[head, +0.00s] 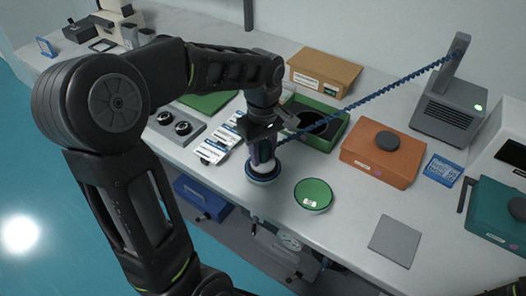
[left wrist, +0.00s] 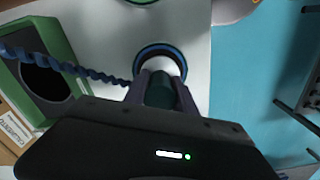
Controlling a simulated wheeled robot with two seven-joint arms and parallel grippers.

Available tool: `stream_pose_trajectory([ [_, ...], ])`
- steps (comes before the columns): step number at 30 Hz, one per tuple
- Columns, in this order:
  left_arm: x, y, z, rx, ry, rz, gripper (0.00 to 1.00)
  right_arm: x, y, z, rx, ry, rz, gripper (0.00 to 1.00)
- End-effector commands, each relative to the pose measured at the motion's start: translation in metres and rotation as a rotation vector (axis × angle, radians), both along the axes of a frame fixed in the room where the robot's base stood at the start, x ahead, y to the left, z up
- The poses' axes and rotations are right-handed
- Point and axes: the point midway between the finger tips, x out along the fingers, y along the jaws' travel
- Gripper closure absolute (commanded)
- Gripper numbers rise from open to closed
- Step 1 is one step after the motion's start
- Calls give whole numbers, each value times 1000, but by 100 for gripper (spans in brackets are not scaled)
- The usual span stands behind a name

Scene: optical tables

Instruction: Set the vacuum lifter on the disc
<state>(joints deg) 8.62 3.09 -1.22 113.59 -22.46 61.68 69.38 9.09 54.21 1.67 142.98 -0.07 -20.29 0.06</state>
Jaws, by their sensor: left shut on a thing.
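My left gripper (head: 262,148) is shut on the vacuum lifter (head: 264,172), a pale round body with a dark blue rim at its base. A blue coiled hose runs from it. The lifter is upright near the table's front edge; I cannot tell whether it touches the table. In the left wrist view the lifter (left wrist: 160,60) shows between the fingers of the gripper (left wrist: 160,88). A green disc (head: 313,194) with a small white label lies just right of the lifter. Its edge shows at the top of the left wrist view (left wrist: 142,1). My right gripper is not in view.
A green box (head: 332,135) with a black round opening stands behind the lifter. The hose (head: 385,88) stretches up to a grey pump unit (head: 447,115). An orange box (head: 375,168) with a dark knob and a grey square plate (head: 395,242) lie to the right.

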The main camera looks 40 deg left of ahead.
Motion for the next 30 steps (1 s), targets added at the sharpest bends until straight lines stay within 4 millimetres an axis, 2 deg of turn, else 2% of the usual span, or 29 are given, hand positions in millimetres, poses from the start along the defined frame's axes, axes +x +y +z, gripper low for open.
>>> stream_pose_trajectory([
  [4,0,0,-4,1,-1,0,100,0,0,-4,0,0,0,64],
  [5,0,0,-3,0,0,0,66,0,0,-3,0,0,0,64],
  [12,0,0,-3,0,0,0,46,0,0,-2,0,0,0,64],
  [20,0,0,-2,0,0,0,46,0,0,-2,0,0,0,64],
  [24,0,0,5,1,-1,0,46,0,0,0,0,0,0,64],
  [30,1,0,34,1,-6,0,46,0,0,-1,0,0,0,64],
])
